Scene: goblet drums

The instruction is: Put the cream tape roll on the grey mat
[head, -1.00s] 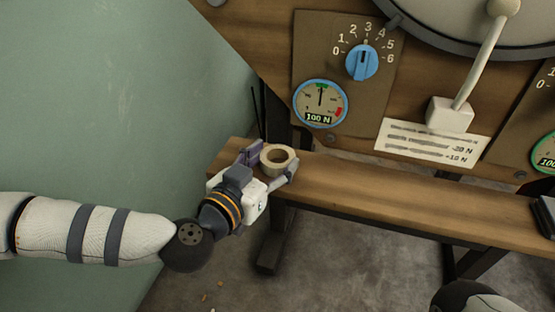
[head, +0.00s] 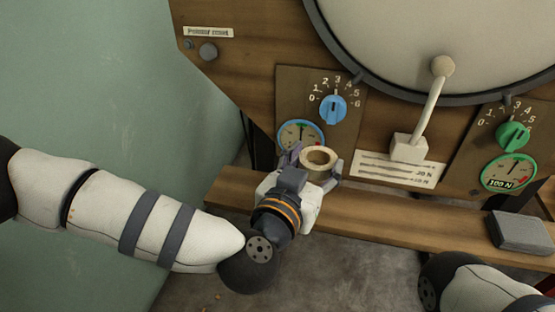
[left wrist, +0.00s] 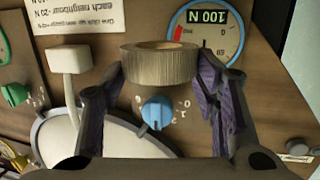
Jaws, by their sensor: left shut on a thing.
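The cream tape roll (head: 319,158) is held by my left gripper (head: 314,166), raised above the wooden bench in front of the blue-dial panel. In the left wrist view the roll (left wrist: 160,66) sits between the two purple-padded fingers, its hole facing away from the palm. The grey mat (head: 520,230), a dark rectangular pad, lies on the bench at the right, well apart from the roll. My right gripper is out of view; only part of my right arm shows at the lower right.
The wooden bench (head: 400,225) is clear between the gripper and the mat. Behind it stands a wooden drum panel with a blue knob (head: 333,109), a green knob (head: 513,136), gauges and a white lever (head: 428,105) that juts out. A green wall is at the left.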

